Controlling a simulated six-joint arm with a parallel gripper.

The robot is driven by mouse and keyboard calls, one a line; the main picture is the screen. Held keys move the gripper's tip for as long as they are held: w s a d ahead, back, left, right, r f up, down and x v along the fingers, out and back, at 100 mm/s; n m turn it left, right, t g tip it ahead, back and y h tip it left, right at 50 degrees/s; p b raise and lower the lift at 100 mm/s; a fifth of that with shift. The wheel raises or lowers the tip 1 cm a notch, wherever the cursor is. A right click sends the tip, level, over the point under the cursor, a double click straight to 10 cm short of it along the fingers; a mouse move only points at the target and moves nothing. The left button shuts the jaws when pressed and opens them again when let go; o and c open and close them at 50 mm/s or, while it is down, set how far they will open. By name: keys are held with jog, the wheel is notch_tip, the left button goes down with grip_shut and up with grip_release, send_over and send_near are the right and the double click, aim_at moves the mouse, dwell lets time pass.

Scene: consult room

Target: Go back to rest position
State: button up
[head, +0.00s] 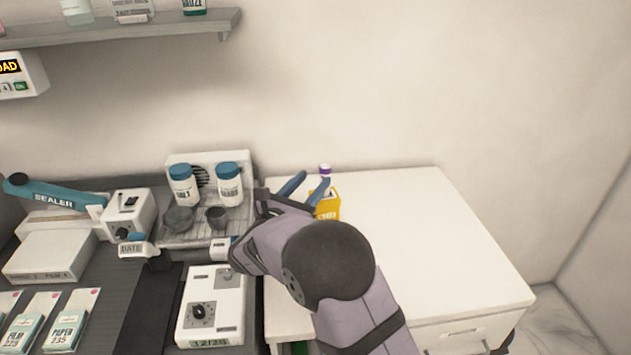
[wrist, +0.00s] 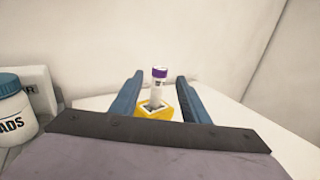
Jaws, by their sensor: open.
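My gripper (head: 306,189) is open, with its blue fingers apart over the back left of the white cabinet top (head: 440,235). In the wrist view the gripper (wrist: 156,92) has a yellow holder (wrist: 155,113) between and beyond its fingers. A tube with a purple cap (wrist: 159,73) stands upright in or just behind the holder. In the head view the yellow holder (head: 328,208) is beside the fingers, and the purple cap (head: 324,169) shows behind them. Whether a finger touches the holder cannot be told. My arm hides part of the cabinet top.
Left of the cabinet, two blue-capped jars (head: 184,186) (head: 230,184) and two dark cups stand on a grey device. A shelf (head: 120,30) juts out above. The cabinet's right side is clear.

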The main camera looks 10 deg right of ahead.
dwell(0.4)
jog(key=s+d+f+m+g, duration=0.2)
jog(key=s+d+m+g, duration=0.1)
jog(key=s+d, duration=0.1)
jog(key=s+d+f+m+g+p, duration=0.1)
jog(key=s+d+f+m+g, duration=0.1)
jog(key=s+d+m+g, duration=0.1)
jog(key=s+d+f+m+g+p, duration=0.1)
jog(key=s+d+f+m+g, duration=0.2)
jog(key=s+d, duration=0.4)
jog(key=shift+s+d+m+g, duration=0.2)
jog(key=shift+d+m+g, duration=0.2)
jog(key=shift+m, duration=0.4)
jog(key=s+m, duration=0.1)
jog(key=s+f+m+g, duration=0.1)
jog(key=s, duration=0.1)
jog(key=s+d+f+g+y, duration=0.1)
jog(key=shift+s+m, duration=0.3)
jog(key=shift+m, duration=0.1)
jog(key=s+a+f+m+g+y+p, duration=0.1)
jog(key=s+a+m+y, duration=0.3)
jog(key=s+m, duration=0.4)
jog(key=s+a+f+m+g+y+p, duration=0.1)
jog(key=s+a+f+m+g+y, duration=0.1)
jog(key=s+m, duration=0.6)
jog(key=shift+s+a+f+y+p, duration=0.35)
jog(key=shift+s+a+f+y, duration=0.5)
jog(key=shift+a+y, duration=0.5)
jog(key=shift+d, duration=0.2)
